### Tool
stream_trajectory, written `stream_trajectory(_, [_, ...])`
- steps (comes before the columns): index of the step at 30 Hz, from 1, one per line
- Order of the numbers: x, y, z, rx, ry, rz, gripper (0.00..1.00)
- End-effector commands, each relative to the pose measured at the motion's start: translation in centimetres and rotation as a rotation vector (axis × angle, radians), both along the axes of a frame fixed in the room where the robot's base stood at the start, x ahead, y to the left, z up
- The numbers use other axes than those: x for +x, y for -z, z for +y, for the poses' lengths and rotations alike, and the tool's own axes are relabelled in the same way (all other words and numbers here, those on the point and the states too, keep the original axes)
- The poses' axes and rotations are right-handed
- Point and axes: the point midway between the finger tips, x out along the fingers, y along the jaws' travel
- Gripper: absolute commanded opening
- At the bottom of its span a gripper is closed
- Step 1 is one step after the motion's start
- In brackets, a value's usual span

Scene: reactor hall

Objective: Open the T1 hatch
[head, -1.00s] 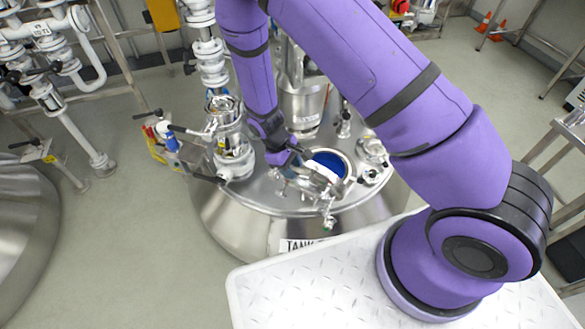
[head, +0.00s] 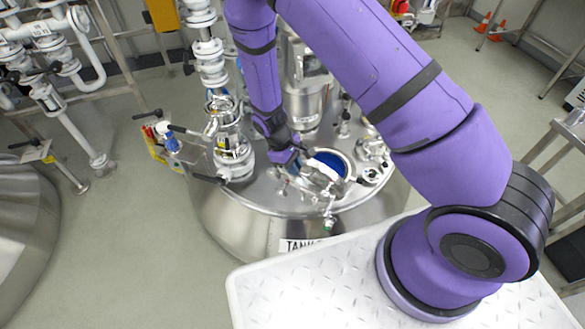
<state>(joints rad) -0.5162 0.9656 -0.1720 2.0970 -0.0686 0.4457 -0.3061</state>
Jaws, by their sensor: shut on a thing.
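The hatch is on top of the steel tank (head: 245,222), whose front label begins "TANK" and is partly covered by my platform. A round opening with a blue inside (head: 331,160) shows behind the hatch's steel lid (head: 318,180). The lid is tilted up off the opening on its near side and hides part of it. My gripper (head: 293,166) is at the left edge of the lid, shut on a part of the hatch.
A white pipe column with valves (head: 233,158) stands close left of my wrist. A steel cylinder (head: 302,103) rises behind the hatch, and small fittings (head: 371,150) sit to its right. A sampling tap (head: 329,222) is at the tank's front.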

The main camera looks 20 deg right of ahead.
Motion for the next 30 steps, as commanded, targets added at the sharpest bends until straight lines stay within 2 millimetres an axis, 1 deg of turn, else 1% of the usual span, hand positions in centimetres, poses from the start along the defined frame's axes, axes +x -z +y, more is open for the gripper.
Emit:
stream_trajectory(1, [0.5, -0.2, -0.5, 0.010, 0.007, 0.007, 0.00])
stream_trajectory(6, [1.8, -0.9, -1.8, 0.045, 0.007, 0.037, 0.00])
stream_trajectory(13, [4.0, -1.8, -4.2, 0.056, 0.004, 0.047, 0.00])
stream_trajectory(17, [4.5, -2.0, -4.6, 0.056, 0.002, 0.047, 0.00])
stream_trajectory(25, [4.5, -2.0, -4.6, 0.056, 0.001, 0.047, 0.00])
stream_trajectory(26, [4.5, -1.9, -4.6, 0.056, 0.001, 0.047, 0.20])
stream_trajectory(27, [4.5, -2.0, -4.6, 0.055, 0.001, 0.048, 0.30])
stream_trajectory(28, [4.5, -2.0, -4.6, 0.055, 0.001, 0.048, 0.37])
stream_trajectory(29, [4.5, -1.9, -4.6, 0.055, 0.001, 0.048, 0.39])
stream_trajectory(30, [4.5, -1.9, -4.6, 0.055, 0.001, 0.048, 0.39])
